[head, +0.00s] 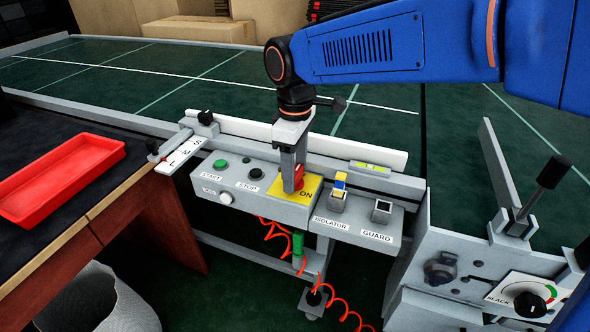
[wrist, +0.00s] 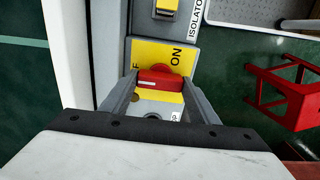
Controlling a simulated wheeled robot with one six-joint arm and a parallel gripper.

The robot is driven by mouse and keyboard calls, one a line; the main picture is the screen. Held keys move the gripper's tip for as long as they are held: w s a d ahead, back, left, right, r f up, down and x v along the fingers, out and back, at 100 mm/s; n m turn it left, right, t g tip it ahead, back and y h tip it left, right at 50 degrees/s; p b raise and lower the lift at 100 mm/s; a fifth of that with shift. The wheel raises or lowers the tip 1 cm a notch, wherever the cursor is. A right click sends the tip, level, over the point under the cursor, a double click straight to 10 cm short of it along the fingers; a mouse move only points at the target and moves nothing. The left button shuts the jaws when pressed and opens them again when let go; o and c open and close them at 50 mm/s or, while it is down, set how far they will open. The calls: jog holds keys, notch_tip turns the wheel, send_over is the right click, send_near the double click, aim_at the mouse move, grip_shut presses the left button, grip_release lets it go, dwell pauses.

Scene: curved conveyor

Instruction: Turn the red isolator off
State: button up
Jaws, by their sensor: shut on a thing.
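The red isolator (head: 299,174) is a red knob on a yellow plate (head: 308,193) on the grey control panel. The plate shows the word ON to the right of the knob in the head view. My gripper (head: 292,186) points down over the knob, and its fingers hide part of it. In the wrist view the red isolator (wrist: 160,80) lies between the two fingertips of my gripper (wrist: 157,84), which are shut on it. Part of another word, ending in F, shows on the plate (wrist: 150,53) beside the left finger.
Left of the isolator are a green START button (head: 221,164), a black STOP button (head: 255,173) and a white JOG button (head: 226,198). Right of it are the yellow-blue ISOLATOR padlock-like block (head: 339,190) and GUARD block (head: 382,211). A white rail (head: 370,150) runs close behind.

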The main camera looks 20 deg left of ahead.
dwell(0.4)
jog(key=o, duration=1)
jog(key=shift+o, duration=0.2)
jog(key=shift+r, duration=0.1)
notch_tip(320, 180, up, 17)
jog(key=shift+r, duration=0.1)
